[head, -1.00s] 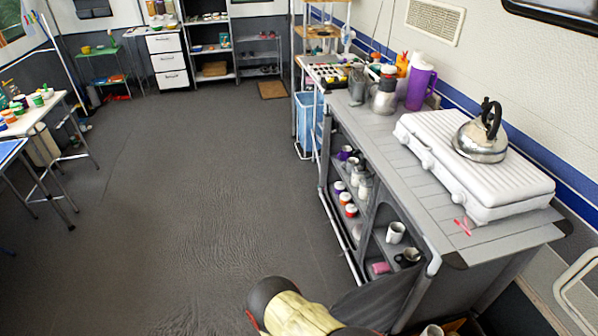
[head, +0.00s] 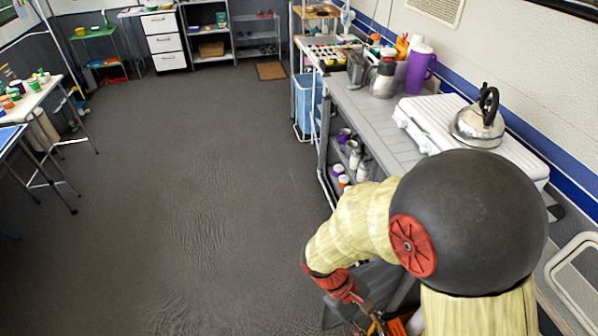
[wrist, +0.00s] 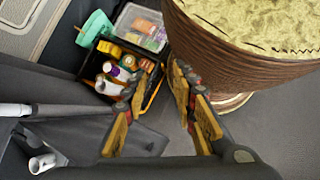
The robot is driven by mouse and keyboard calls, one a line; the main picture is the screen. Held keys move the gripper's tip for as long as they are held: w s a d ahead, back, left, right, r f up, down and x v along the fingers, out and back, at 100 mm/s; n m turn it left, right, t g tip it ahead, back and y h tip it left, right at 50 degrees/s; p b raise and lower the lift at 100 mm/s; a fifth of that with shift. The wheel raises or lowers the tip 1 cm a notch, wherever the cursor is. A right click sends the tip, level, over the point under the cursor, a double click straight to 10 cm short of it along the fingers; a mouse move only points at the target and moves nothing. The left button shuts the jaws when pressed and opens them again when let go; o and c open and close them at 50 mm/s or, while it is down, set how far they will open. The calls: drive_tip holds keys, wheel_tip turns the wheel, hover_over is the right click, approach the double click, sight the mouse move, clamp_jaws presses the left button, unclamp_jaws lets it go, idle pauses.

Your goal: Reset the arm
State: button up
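My gripper (head: 372,318) hangs low at the bottom of the head view, in front of the near end of the counter. My pale yellow arm with a large dark joint reaches down to it and covers part of the counter. In the wrist view my gripper (wrist: 162,100) shows two yellow-padded fingers apart, with a gap between them and nothing held. Beyond the fingertips lies a dark crate (wrist: 91,88) of small bottles and packets.
The grey counter (head: 375,125) bears a white stove (head: 425,120), a steel kettle (head: 478,125) and a purple jug (head: 420,68). A clear box (wrist: 140,25) and a white mug (wrist: 42,163) show in the wrist view. Open floor (head: 190,190) lies left of the counter.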

drive_tip(key=w+a+r+m+t+y+p, duration=0.1)
drive_tip(key=a+r+m+t+y, duration=0.15)
drive_tip(key=r, duration=0.45)
drive_tip(key=w+a+r+m+t+y+p, duration=0.1)
drive_tip(key=w+r+m+t+y, duration=0.15)
drive_tip(key=r, duration=0.55)
drive_tip(key=s+d+r+m+t+y+p, duration=0.1)
drive_tip(key=d+r+m+t, duration=0.2)
drive_tip(key=r, duration=1.2)
drive_tip(key=shift+s+d+t+p, duration=0.15)
drive_tip(key=shift+d+t+p, duration=0.15)
drive_tip(key=shift+d+t, duration=0.45)
drive_tip(key=shift+a+r, duration=0.1)
drive_tip(key=shift+a, duration=0.1)
